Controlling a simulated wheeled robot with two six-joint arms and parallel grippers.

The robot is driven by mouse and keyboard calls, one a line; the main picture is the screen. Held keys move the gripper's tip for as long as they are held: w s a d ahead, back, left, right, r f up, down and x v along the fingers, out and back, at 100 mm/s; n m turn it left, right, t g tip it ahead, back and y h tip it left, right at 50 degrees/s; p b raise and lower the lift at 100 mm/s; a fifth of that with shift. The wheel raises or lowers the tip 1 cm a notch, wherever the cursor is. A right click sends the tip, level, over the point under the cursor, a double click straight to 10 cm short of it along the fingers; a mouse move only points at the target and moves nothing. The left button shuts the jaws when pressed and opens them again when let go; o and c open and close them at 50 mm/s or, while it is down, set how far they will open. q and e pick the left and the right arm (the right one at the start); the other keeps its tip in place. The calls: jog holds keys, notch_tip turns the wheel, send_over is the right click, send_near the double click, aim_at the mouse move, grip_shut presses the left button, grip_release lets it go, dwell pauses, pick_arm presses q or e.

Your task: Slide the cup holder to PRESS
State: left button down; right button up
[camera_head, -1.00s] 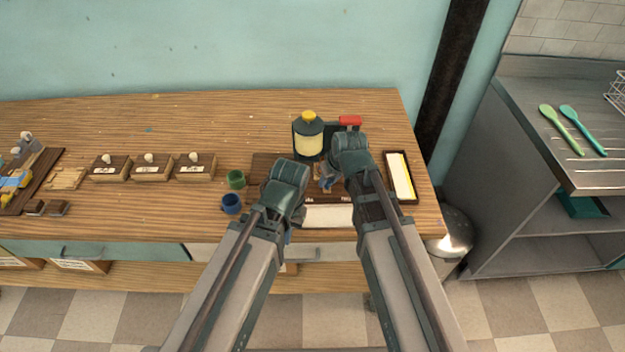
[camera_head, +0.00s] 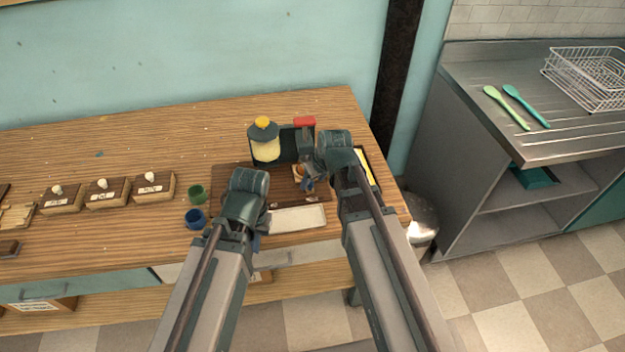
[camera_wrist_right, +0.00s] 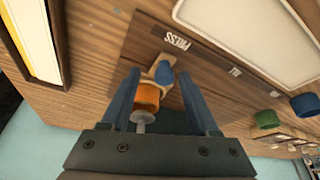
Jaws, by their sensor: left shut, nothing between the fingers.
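The cup holder, a small pale wooden piece with an orange part (camera_head: 299,172), sits on the dark wooden board (camera_head: 226,178) below the press. In the right wrist view the orange cylinder (camera_wrist_right: 147,97) and a blue piece beside it lie between the fingers of my right gripper (camera_wrist_right: 160,98). Those fingers are apart, with a gap on the right side. My right gripper also shows in the head view (camera_head: 308,184). My left gripper (camera_head: 257,242) is shut and empty at the board's front left; its tips are mostly hidden.
A yellow-topped dispenser (camera_head: 265,145) and a press with a red handle (camera_head: 304,122) stand behind the board. A white tray (camera_head: 297,218) lies at its front. Green (camera_head: 197,193) and blue (camera_head: 194,218) cups stand left. The table's right edge is close.

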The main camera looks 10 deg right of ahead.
pick_arm(q)
jog(key=shift+r, duration=0.15)
pick_arm(e)
jog(key=shift+r, duration=0.15)
pick_arm(q)
notch_tip(320, 180, up, 12)
jog(key=p, duration=1.2)
jog(key=shift+r+p, duration=0.25)
jog(key=shift+p, duration=0.15)
pick_arm(e)
jog(key=v, duration=1.3)
jog(key=shift+s+r, duration=0.2)
jog(key=shift+s, duration=0.05)
